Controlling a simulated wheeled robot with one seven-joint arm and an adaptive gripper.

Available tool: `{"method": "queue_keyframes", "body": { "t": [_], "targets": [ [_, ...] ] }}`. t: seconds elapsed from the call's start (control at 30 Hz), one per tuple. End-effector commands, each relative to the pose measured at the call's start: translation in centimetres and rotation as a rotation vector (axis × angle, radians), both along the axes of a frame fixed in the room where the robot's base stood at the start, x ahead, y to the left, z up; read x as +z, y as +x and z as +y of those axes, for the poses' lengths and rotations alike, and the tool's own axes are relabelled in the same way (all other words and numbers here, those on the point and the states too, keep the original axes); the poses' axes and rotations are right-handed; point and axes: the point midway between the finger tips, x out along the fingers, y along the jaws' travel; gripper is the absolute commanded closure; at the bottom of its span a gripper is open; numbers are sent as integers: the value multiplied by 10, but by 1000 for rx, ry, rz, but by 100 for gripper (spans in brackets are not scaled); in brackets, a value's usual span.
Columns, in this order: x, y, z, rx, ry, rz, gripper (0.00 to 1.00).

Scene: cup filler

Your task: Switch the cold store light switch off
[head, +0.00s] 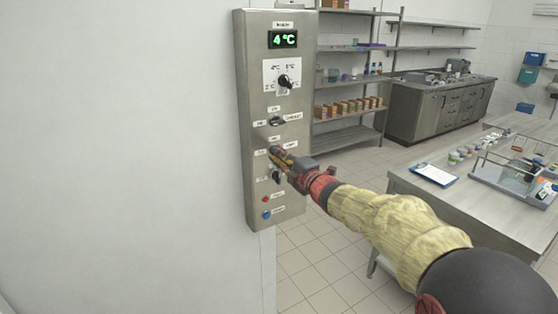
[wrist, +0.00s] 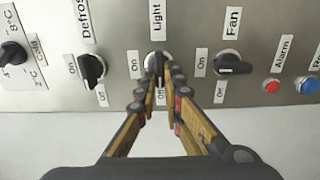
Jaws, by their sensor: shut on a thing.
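The steel control panel (head: 256,120) is on the white wall, with a lit 4 °C display. In the wrist view, the black light switch knob (wrist: 157,62) is under the "Light" label (wrist: 157,18), with "On" to its left and "Off" below it. My gripper (wrist: 159,82) is shut on this knob, a fingertip on each side. The knob's handle looks upright in this view, its lower end towards "Off"; the fingers partly cover it. In the head view my gripper (head: 277,157) is at the panel and hides the light knob.
The Defrost knob (wrist: 92,70) and Fan knob (wrist: 234,66) sit close on either side. The red alarm button (wrist: 271,86) and blue button (wrist: 308,86) are further right. Shelves (head: 350,110) and a steel table (head: 470,195) stand away from the panel.

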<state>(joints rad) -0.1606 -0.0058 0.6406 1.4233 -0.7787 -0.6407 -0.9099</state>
Motion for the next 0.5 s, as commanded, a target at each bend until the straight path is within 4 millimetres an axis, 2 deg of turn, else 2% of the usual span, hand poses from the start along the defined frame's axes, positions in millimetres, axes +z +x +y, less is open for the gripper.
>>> {"method": "queue_keyframes", "body": {
  "t": [0.4,0.43,0.5],
  "targets": [
    [-2,0,1,1,-8,-3,100],
    [-2,0,1,1,-8,-2,90],
    [-2,0,1,1,-8,-3,86]
  ]
}}
